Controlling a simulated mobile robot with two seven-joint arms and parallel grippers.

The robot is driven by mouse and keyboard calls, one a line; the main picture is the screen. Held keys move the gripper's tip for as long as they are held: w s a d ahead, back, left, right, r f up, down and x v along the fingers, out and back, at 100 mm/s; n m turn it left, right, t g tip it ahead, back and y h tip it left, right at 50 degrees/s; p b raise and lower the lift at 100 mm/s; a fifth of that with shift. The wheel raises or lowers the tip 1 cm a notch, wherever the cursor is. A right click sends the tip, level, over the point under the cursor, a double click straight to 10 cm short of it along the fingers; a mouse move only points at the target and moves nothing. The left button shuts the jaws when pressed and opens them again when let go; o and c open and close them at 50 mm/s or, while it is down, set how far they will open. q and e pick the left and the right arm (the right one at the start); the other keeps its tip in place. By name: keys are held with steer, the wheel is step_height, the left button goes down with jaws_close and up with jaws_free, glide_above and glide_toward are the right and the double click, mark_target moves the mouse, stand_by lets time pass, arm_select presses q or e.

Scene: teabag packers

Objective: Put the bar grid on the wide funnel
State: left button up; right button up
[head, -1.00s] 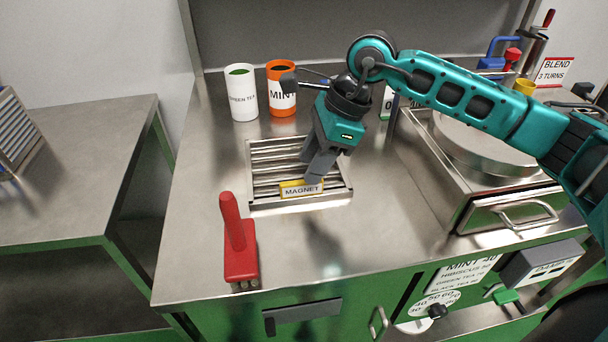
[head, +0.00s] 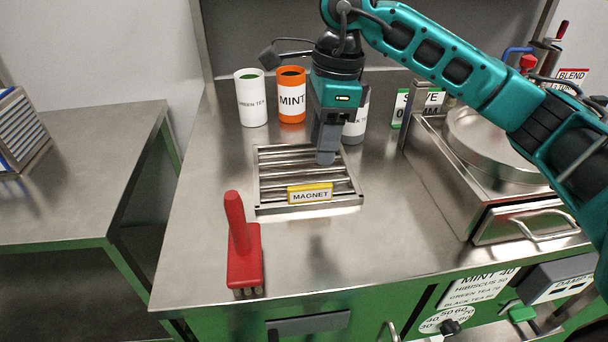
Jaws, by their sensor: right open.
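The bar grid (head: 273,182) is a square metal frame with several parallel bars and a yellow-edged tag (head: 310,194) reading MAGNET on its near side. It lies flat on the steel counter in the head view. My right gripper (head: 325,160) points down over the right part of the grid, its fingers near the bars. It is open, with nothing seen held in it; whether the fingers touch the bars I cannot tell. My left gripper is not in view.
Behind the grid stand a white GREEN TEA canister (head: 251,98), an orange MINT canister (head: 291,95) and a partly hidden grey-white one (head: 355,125). A red-handled tool (head: 243,250) lies in front. A round-topped steel machine (head: 490,150) stands right. The counter between is clear.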

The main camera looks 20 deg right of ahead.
mark_target(310, 185)
steer(key=f, duration=0.5)
steer(key=shift+a, duration=0.3)
steer(key=shift+w+a+f+b, duration=0.1)
steer(key=shift+a+f, duration=0.1)
steer(key=shift+f, duration=0.7)
steer(key=shift+w+a+f+b, duration=0.1)
steer(key=shift+a+f, duration=0.15)
steer(key=shift+f, duration=0.6)
steer(key=shift+a+f+b, duration=0.1)
steer(key=shift+a+f, duration=0.1)
steer(key=shift+f, duration=0.7)
steer(key=shift+c, duration=0.3)
jaws_close()
steer(key=shift+r, duration=0.1)
